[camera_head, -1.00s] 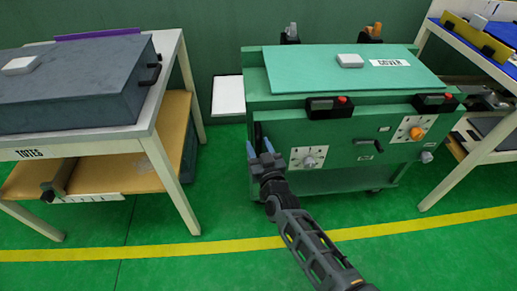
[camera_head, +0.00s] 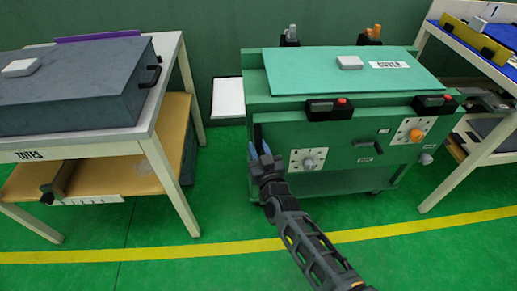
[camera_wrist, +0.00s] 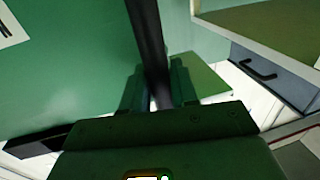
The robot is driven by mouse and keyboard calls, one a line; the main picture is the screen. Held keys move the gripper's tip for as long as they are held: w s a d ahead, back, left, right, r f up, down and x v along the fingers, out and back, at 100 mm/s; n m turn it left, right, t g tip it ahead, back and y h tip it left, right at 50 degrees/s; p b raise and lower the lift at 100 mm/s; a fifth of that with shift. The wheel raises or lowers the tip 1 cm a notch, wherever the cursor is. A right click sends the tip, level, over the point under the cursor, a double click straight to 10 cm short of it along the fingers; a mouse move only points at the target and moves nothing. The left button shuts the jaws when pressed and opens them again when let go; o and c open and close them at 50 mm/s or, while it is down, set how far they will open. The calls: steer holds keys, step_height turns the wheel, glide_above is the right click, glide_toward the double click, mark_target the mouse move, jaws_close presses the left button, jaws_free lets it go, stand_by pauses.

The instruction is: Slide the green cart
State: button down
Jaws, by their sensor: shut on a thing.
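The green cart (camera_head: 325,130) stands on the green floor against the back wall, with a flat cover panel on top and knobs and a dark handle on its front. My gripper (camera_head: 262,155) is at the cart's front left edge. In the wrist view my gripper (camera_wrist: 160,92) is shut on a dark upright bar (camera_wrist: 148,40) beside the cart's green face (camera_wrist: 70,70). The bar's lower part is hidden between the fingers.
A white table (camera_head: 160,120) with a grey tote (camera_head: 75,90) and a wooden lower shelf stands to the left. Another white-framed table (camera_head: 490,150) stands close to the cart's right. A yellow floor line (camera_head: 200,248) crosses the clear floor in front.

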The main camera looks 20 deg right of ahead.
steer(key=w+a, duration=0.2)
steer(key=a, duration=0.5)
steer(key=w+a+p, duration=0.1)
steer(key=w+a, duration=0.1)
steer(key=a, duration=0.6)
steer(key=shift+w, duration=0.35)
steer(key=shift+r, duration=0.1)
steer(key=c, duration=1.1)
jaws_free()
steer(key=shift+a, duration=0.1)
steer(key=shift+o, duration=0.4)
steer(key=s+p, duration=0.3)
steer(key=s, duration=0.4)
steer(key=shift+s+a+p, duration=0.3)
steer(key=shift+s+p, duration=0.05)
